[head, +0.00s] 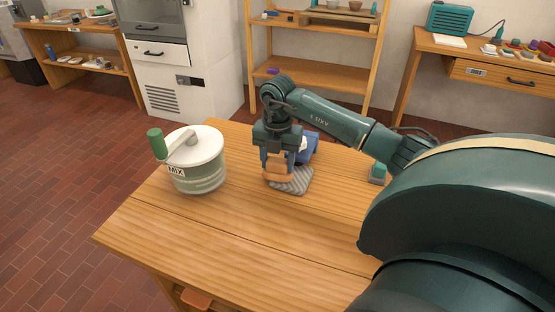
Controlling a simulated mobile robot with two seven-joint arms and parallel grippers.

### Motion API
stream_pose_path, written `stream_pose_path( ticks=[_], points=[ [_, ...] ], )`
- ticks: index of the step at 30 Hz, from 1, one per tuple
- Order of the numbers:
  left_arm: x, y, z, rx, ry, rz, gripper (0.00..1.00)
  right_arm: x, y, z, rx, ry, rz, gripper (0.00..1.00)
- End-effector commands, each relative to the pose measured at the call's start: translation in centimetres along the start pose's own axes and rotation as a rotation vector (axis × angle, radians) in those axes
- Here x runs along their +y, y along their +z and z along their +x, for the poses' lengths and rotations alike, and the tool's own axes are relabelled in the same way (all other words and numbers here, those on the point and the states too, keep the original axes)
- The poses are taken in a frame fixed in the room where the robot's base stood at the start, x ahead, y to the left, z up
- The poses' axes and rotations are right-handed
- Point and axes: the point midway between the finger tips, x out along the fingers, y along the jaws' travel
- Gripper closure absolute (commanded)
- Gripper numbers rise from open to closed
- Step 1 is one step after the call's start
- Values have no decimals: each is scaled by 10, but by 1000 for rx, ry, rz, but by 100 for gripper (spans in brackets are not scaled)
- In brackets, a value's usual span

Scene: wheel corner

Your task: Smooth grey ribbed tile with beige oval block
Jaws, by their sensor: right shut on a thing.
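The grey ribbed tile (296,183) lies flat on the wooden table, with pale diagonal stripes showing. My right gripper (277,166) points down over the tile's left part. It is shut on the beige oval block (277,176), which looks orange-tan here and is partly covered by the fingers. The block is at or just above the tile; I cannot tell if they touch. The gripper and block hide part of the tile. My left gripper is not in view.
A white-lidded mixing pot (197,173) marked MIX, with a green handle, stands left of the tile. A blue object (308,150) sits right behind the gripper. A small green block (378,173) lies to the right. The table's front (240,245) is clear.

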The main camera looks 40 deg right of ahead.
Motion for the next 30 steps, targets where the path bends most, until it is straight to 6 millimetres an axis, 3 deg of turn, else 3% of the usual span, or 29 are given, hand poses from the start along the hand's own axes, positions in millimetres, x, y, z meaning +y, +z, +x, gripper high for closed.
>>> stream_pose_path(
  ticks=[8, 30],
  points=[
    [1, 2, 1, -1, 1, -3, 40, -2, 0, 4, 0, -1, 1, 67],
    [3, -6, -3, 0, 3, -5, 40, -34, -4, 2, 0, -1, 1, 67]
  ],
)
